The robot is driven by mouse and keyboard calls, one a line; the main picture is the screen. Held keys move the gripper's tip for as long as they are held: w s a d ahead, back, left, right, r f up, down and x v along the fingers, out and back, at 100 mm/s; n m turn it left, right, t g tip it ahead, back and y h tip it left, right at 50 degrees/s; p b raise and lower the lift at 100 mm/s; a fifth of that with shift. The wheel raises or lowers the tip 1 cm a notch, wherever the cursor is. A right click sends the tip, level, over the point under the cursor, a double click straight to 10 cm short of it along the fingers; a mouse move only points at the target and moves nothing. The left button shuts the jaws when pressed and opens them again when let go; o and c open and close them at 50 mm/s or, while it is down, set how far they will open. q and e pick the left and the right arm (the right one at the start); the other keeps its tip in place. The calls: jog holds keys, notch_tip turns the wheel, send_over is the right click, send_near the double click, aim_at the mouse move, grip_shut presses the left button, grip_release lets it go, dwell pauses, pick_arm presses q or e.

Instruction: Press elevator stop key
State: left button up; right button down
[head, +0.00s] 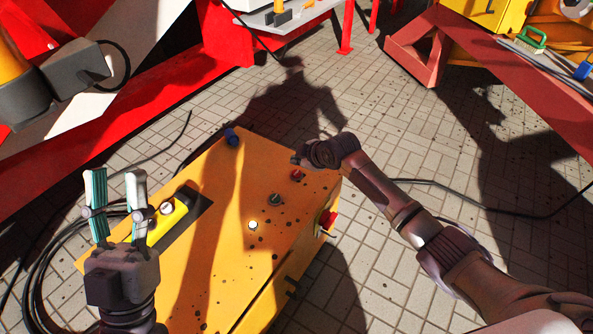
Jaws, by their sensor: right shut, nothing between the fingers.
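A yellow control box (215,255) stands below me. Its top carries a red button (297,175), a dark button (275,199) and a white button (253,225) in a row along the right side. A larger red knob (327,220) sits on the box's right side face. Which of these is the stop key, I cannot read. My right gripper (299,160) is shut and empty, its tip close to the red button at the far end; I cannot tell whether they touch. My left gripper (115,190) is open and empty, fingers up, at the box's left side.
A blue knob (232,137) stands at the box's far corner. A yellow block (167,222) sits in a dark recess. Black cables (38,265) coil on the left. Red machine frames (215,60) stand behind. The tiled floor (410,130) is mostly clear.

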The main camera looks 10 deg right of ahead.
jog(key=shift+r+p, duration=0.75)
jog(key=shift+r, duration=0.1)
jog(key=shift+r+p, duration=0.5)
jog(key=shift+r, duration=0.05)
pick_arm(q)
jog(key=w+f+g+y, duration=0.2)
jog(key=w+f+g, duration=0.4)
jog(key=f, duration=0.3)
jog(key=shift+g+y, duration=0.4)
jog(key=shift+g, duration=0.1)
jog(key=shift+d, duration=0.15)
pick_arm(e)
jog(key=shift+s, duration=0.1)
